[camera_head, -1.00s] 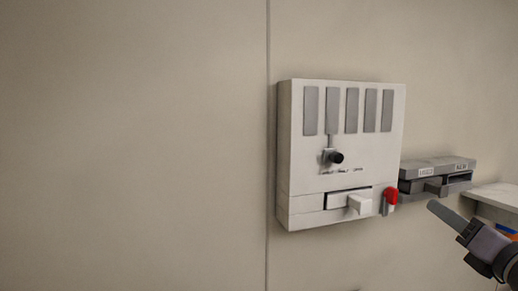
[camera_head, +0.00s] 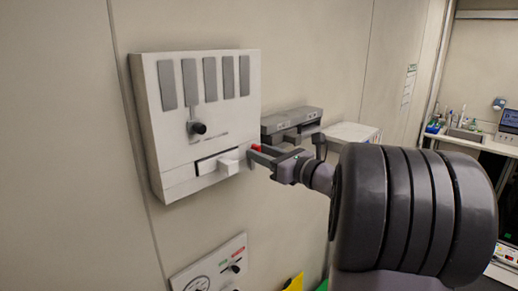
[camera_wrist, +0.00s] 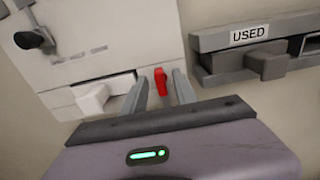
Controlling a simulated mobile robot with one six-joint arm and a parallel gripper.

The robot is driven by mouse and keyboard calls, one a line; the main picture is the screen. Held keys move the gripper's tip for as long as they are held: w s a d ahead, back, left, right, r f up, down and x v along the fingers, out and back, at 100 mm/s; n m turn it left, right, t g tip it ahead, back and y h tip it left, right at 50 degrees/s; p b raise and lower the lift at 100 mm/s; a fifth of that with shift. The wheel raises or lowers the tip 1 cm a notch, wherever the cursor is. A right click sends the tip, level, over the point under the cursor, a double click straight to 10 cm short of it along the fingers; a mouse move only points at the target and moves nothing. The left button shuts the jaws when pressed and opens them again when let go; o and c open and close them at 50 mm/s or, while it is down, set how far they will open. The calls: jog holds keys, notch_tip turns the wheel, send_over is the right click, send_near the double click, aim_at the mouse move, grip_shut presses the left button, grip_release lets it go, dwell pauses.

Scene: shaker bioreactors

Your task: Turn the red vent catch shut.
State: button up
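The red vent catch (camera_wrist: 161,82) is a small red lever at the lower right edge of a white wall box (camera_wrist: 110,30). In the wrist view it stands roughly upright between my gripper's two fingers (camera_wrist: 162,90), which are apart, with a gap on each side of the catch. In the head view the catch (camera_head: 256,148) shows as a small red spot, partly hidden by my gripper (camera_head: 262,156) at the box's lower right corner. I cannot tell whether a finger touches it.
A white drawer-like handle (camera_wrist: 92,98) sticks out just left of the catch. A black knob (camera_head: 197,128) is higher on the box. A grey holder (camera_wrist: 262,60) labelled USED is mounted close on the right. A gauge panel (camera_head: 212,268) is below.

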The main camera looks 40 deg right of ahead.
jog(key=shift+w, duration=0.25)
jog(key=shift+c, duration=0.4)
grip_shut()
